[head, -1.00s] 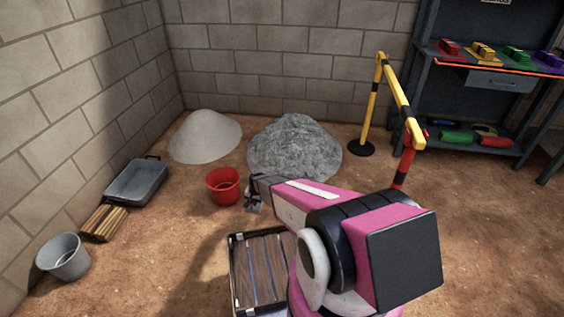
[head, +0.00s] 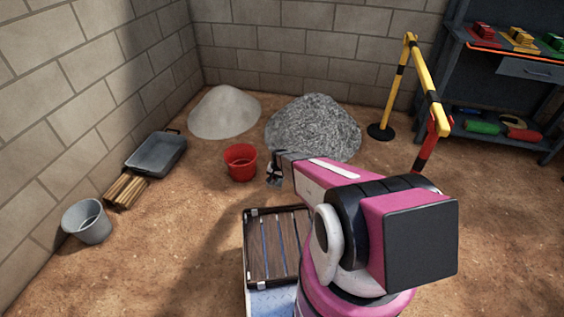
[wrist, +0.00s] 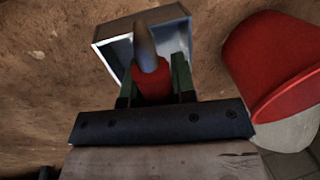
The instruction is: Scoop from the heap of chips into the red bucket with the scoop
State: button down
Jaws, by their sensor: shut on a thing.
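My gripper (wrist: 152,88) is shut on the red handle of the scoop (wrist: 118,48). The scoop has a pale metal pan, which looks empty in the wrist view. The red bucket (head: 241,163) stands upright on the dirt floor, and it also shows at the right of the wrist view (wrist: 270,55). In the head view my gripper (head: 273,174) is just right of the bucket, apart from it. The heap of chips (head: 314,126), grey and coarse, lies behind my gripper. My arm hides part of the ground to the right.
A paler, finer heap (head: 225,110) lies left of the chips. A grey tray (head: 157,154), a wood bundle (head: 127,190) and a grey bucket (head: 87,220) line the left wall. A yellow-black barrier (head: 427,90) and a shelf unit (head: 510,70) stand at the right.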

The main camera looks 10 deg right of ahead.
jog(key=w+d+n+g, duration=0.2)
jog(key=w+d, duration=0.1)
jog(key=d, duration=2.1)
jog(key=shift+t, duration=0.4)
jog(key=shift+w+d+f, duration=0.8)
jog(key=shift+w+f, duration=0.35)
jog(key=shift+w, duration=2)
jog(key=shift+w+d+f, duration=0.75)
jog(key=shift+w+f, duration=0.4)
jog(key=shift+w, duration=2.05)
jog(key=shift+w+d+f, duration=0.8)
jog(key=shift+w+f, duration=0.35)
jog(key=shift+w, duration=2)
jog(key=s+a+r+t, duration=0.2)
jog(key=s+r, duration=0.9)
jog(key=r, duration=0.3)
jog(key=shift+a, duration=0.25)
jog(key=shift+s, duration=0.1)
